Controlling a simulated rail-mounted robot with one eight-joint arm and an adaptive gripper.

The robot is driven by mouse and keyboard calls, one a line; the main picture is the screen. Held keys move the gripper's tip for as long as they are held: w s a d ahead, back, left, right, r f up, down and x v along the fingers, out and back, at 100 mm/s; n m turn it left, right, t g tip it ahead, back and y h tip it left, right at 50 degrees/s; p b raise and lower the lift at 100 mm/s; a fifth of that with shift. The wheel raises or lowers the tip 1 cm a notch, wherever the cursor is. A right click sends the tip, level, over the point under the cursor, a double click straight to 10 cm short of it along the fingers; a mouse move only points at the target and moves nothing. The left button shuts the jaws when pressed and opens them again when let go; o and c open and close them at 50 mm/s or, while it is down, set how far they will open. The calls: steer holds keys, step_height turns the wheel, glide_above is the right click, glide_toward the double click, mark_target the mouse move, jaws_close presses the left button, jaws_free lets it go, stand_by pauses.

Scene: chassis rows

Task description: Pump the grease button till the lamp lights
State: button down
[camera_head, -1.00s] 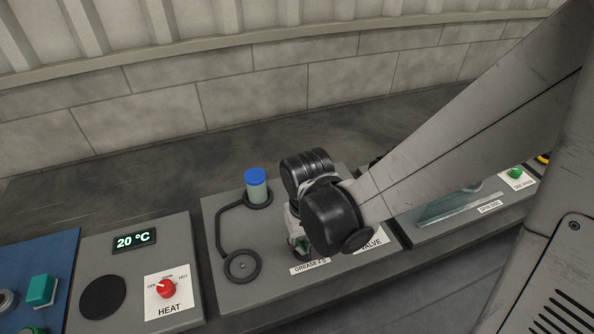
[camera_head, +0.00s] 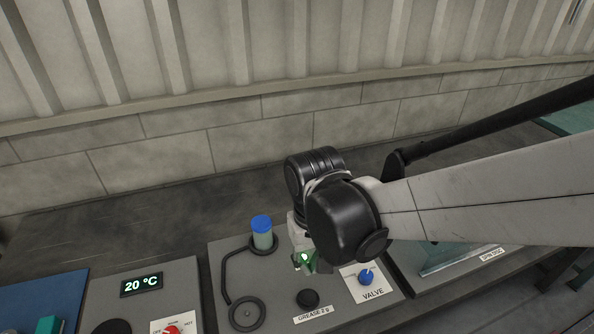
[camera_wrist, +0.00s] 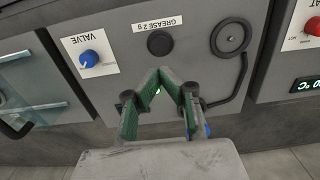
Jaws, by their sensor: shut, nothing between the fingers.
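The black round grease button (camera_head: 308,298) sits on the grey panel (camera_head: 290,318) behind the label GREASE 2 g. It also shows uncovered in the wrist view (camera_wrist: 160,43). My gripper (camera_head: 305,266) has green fingers, drawn together and empty, over the panel behind the button and apart from it. In the wrist view the fingertips (camera_wrist: 162,73) point toward the button. A small bright green glow (camera_wrist: 157,91) shows between the fingers, apparently a lit lamp on the panel, partly hidden by them. The glow also shows in the head view (camera_head: 305,257).
A blue-capped cup (camera_head: 262,234) and a black pipe with a ring (camera_head: 247,313) are left of the button. A blue VALVE knob (camera_head: 366,277) is at right. The HEAT panel with its 20 °C display (camera_head: 141,285) stands further left. A wall rises behind.

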steer(key=shift+r, duration=0.75)
stand_by(1.0)
steer(key=s+d+r+m+t, duration=0.1)
steer(key=d+r+t, duration=0.2)
steer(key=d+r, duration=0.2)
steer(key=s+d+r+m+t, duration=0.1)
steer(key=d+r+t, duration=0.3)
steer(key=d, duration=0.6)
steer(key=shift+s+r+m, duration=0.35)
steer(key=shift+r+m, duration=0.15)
steer(key=shift+r, duration=0.25)
